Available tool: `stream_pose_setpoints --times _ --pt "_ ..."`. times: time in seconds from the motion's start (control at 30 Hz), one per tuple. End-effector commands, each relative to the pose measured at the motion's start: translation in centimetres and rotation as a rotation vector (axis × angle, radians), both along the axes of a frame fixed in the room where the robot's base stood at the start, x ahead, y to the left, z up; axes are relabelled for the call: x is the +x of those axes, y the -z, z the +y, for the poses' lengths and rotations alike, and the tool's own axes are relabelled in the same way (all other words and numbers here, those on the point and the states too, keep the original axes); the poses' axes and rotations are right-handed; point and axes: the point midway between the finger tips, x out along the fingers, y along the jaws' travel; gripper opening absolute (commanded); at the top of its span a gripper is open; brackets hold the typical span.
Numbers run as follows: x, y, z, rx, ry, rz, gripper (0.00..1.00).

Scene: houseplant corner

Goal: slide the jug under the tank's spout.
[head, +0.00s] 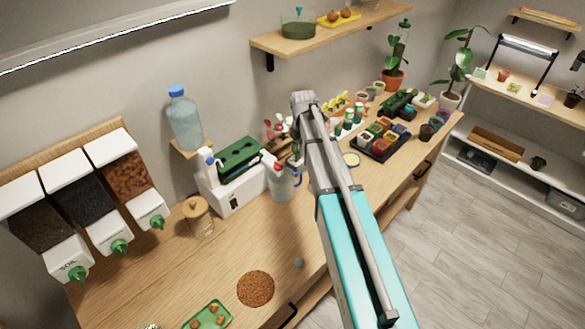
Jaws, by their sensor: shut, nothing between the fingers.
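A pale grey jug (281,186) with a blue handle stands on the wooden bench, just left of my arm. A clear blue water tank (185,122) with a blue cap sits on a small wooden wall bracket, left of the jug and higher. I cannot clearly make out its spout. The jug stands apart from the tank, to its right and lower in the picture. My teal and grey arm reaches up across the middle of the picture. I cannot make out my gripper; it appears hidden behind the arm.
A white box (232,192) with a green top stands between the tank and the jug. A lidded glass jar (198,217) is left of it. Soil dispensers (118,234) hang at left. A brown round mat (256,289) lies in front. Seedling trays (383,138) and plants fill the bench's right.

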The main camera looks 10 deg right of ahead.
Motion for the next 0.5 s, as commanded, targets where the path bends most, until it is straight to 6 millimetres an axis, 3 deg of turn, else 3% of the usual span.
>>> stream_pose_setpoints --times 0.2,0.5 --pt "1.59 -0.39 -0.25 0.000 -0.127 0.000 0.00" --pt "1.66 -0.38 -0.32 0.000 -0.147 0.000 0.00"
